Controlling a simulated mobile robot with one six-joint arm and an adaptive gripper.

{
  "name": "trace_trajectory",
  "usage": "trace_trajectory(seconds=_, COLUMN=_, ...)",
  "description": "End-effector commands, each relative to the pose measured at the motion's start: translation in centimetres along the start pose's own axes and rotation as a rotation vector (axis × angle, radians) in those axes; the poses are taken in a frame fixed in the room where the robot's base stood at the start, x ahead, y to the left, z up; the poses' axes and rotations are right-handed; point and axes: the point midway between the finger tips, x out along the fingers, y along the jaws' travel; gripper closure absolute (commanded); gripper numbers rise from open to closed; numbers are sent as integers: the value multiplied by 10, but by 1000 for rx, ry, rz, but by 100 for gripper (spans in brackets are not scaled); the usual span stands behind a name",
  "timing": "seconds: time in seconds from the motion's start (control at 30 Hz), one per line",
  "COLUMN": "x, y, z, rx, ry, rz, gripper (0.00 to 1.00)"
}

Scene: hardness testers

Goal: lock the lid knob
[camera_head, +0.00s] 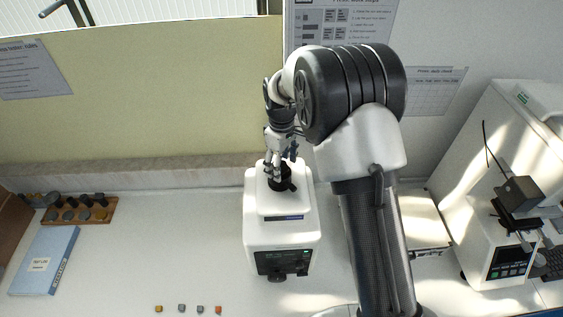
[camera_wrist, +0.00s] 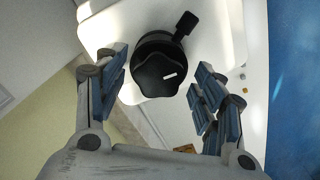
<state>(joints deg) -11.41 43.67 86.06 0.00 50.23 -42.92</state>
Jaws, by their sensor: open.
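The lid knob (camera_wrist: 156,66) is black, with a lobed top, a white line mark and a lever sticking out to the upper right in the wrist view. In the head view the knob (camera_head: 281,179) sits on top of the white tester (camera_head: 280,232). My gripper (camera_wrist: 160,85) is open, with one finger on each side of the knob and gaps visible between pads and knob. In the head view my gripper (camera_head: 281,160) is right above the knob and partly hides it. I cannot tell the exact height between them.
A wooden rack (camera_head: 80,211) with dark pieces and a blue book (camera_head: 45,261) lie at the left. Several small blocks (camera_head: 188,309) lie at the front. A larger white machine (camera_head: 500,220) stands at the right.

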Motion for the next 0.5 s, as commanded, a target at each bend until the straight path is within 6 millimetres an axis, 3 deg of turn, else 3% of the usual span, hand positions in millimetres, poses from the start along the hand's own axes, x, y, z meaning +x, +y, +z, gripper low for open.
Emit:
trace_trajectory(seconds=0.13, x=0, y=0, z=0, rx=0, ry=0, rz=0, gripper=38)
trace_trajectory(seconds=0.5, x=0, y=0, z=0, rx=0, ry=0, rz=0, gripper=62)
